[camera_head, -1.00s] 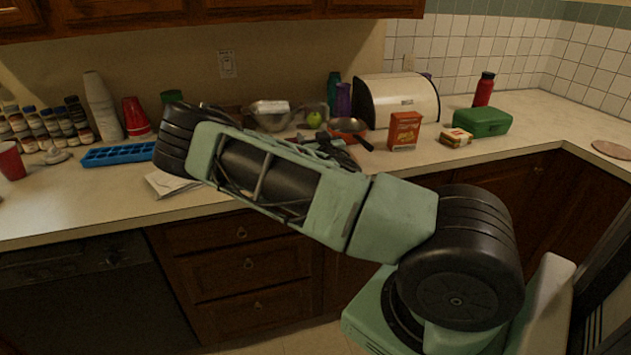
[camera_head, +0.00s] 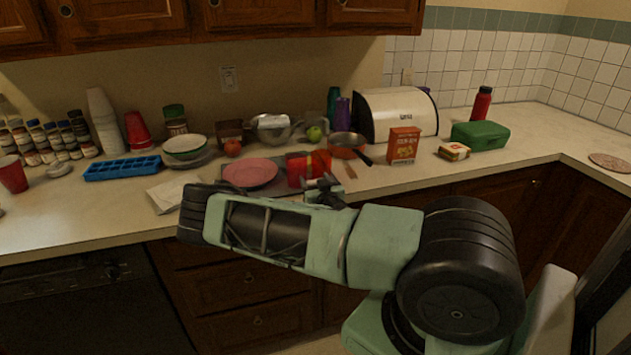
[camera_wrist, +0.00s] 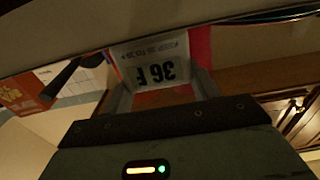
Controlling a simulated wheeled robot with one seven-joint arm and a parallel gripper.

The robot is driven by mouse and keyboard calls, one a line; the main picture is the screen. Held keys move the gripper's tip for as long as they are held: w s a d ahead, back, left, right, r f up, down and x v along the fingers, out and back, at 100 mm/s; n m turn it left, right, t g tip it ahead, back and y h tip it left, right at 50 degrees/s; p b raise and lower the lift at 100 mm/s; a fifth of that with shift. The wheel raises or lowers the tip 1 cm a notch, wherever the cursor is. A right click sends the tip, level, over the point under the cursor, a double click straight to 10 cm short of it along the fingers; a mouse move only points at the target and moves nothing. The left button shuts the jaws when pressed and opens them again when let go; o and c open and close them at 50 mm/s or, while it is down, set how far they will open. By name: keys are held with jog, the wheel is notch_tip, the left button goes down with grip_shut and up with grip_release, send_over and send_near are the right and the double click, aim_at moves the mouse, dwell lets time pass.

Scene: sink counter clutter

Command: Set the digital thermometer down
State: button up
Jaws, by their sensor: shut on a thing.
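The digital thermometer (camera_wrist: 152,65) shows in the wrist view as a pale display panel with red beside it. Its reading, 36 F, appears upside down. My gripper (camera_wrist: 160,92) is shut on it, one finger on each side. In the head view my gripper (camera_head: 323,190) is at the front part of the counter, partly behind my forearm. A red shape (camera_head: 296,170) stands right behind the gripper there and seems to be the thermometer. I cannot tell whether its base touches the counter (camera_head: 410,178).
A pink plate (camera_head: 250,173) lies left of the gripper, a pan (camera_head: 346,146) behind it. A red-orange box (camera_head: 403,146) stands to the right, with a small carton (camera_head: 453,151) and green box (camera_head: 481,135) beyond. A white paper (camera_head: 172,192) lies left. Counter near the right front is clear.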

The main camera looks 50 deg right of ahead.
jog(key=shift+f, duration=0.15)
jog(key=o, duration=1)
jog(key=shift+c, duration=0.2)
jog(key=shift+s, duration=0.1)
jog(key=b+v, duration=0.3)
jog(key=v, duration=0.8)
jog(key=shift+s+a, duration=0.2)
jog(key=shift+s, duration=0.15)
